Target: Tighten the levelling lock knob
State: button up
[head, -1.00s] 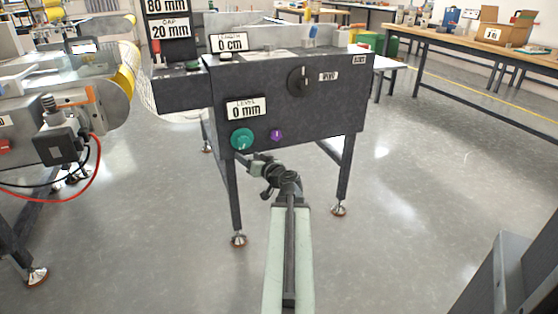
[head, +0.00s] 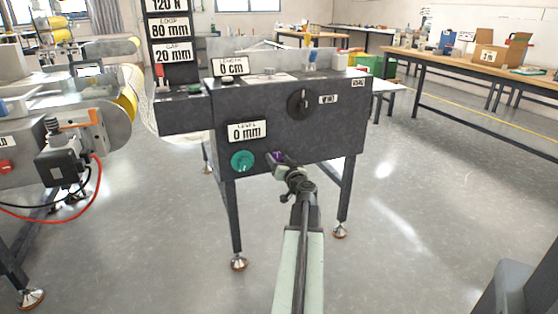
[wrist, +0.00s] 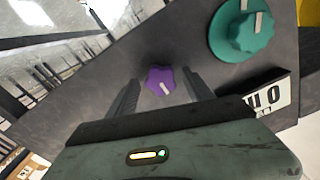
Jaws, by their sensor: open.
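The purple star-shaped knob (wrist: 159,80) is on the dark front panel of the machine (head: 330,130), and I take it to be the levelling lock knob. In the head view the purple knob (head: 277,157) is partly hidden by my gripper (head: 279,160). In the wrist view my gripper (wrist: 160,97) is open, with one finger on each side of the purple knob. I cannot tell whether the fingers touch it. A larger teal knob (head: 242,160) sits to its left in the head view. The level label above reads 0 mm (head: 247,131).
A black rotary switch (head: 300,103) is higher on the panel. Another machine with a red cable (head: 97,185) stands at the left. A long wooden workbench (head: 480,72) is at the right. The floor (head: 420,190) between is clear.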

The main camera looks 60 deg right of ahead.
jog(key=shift+w, duration=0.1)
jog(key=c, duration=1.2)
jog(key=shift+d, duration=0.2)
grip_shut()
jog(key=shift+a, duration=0.1)
